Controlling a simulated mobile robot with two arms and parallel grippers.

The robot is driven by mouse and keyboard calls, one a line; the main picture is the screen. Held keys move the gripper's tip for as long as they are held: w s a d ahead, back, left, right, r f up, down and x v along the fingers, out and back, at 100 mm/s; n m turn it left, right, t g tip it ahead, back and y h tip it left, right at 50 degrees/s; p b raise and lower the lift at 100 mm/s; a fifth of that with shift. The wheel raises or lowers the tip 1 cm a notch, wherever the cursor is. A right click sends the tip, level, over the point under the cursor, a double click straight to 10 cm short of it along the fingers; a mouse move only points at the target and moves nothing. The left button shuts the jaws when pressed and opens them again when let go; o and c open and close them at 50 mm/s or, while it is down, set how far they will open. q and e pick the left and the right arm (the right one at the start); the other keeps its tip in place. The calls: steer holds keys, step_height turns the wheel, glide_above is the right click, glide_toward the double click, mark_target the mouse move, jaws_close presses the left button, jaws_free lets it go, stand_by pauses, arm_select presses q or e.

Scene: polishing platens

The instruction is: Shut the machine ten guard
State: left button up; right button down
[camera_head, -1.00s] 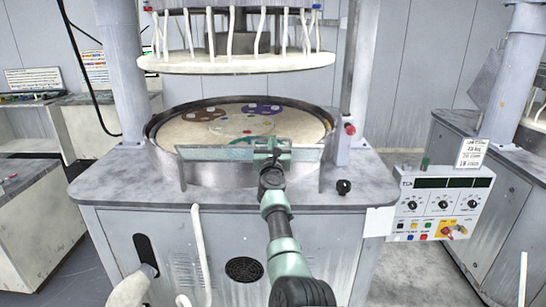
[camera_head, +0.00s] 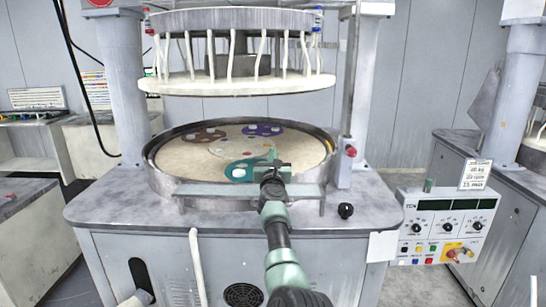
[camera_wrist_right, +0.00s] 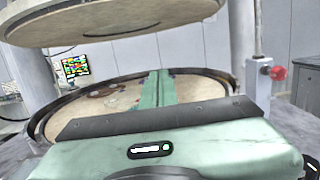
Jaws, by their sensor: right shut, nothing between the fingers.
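The machine has a round platen (camera_head: 215,160) in a raised metal rim, with brown, purple and teal carriers on it. A narrow grey strip (camera_head: 215,189), which looks like the guard, lies almost flat across the front of the rim, with a short support at each end. My right gripper (camera_head: 272,160) is shut and empty, its fingers pointing inward over the front of the platen. The gripper and wrist hide the middle of the strip. In the right wrist view the shut green fingers (camera_wrist_right: 157,90) reach over the platen. My left gripper is not in view.
The upper plate (camera_head: 235,86) with hanging hoses is raised above the platen. A post with a red knob (camera_head: 351,152) stands at the right. A control box (camera_head: 440,228) is mounted right of the deck. Another machine (camera_head: 490,185) stands further right.

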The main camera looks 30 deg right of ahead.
steer(key=shift+s+a+r, duration=0.1)
stand_by(0.5)
steer(key=s+a+f+b, duration=0.2)
steer(key=s+a+f, duration=0.2)
steer(key=s+f, duration=0.4)
steer(key=shift+a+f, duration=0.35)
steer(key=shift+f, duration=0.35)
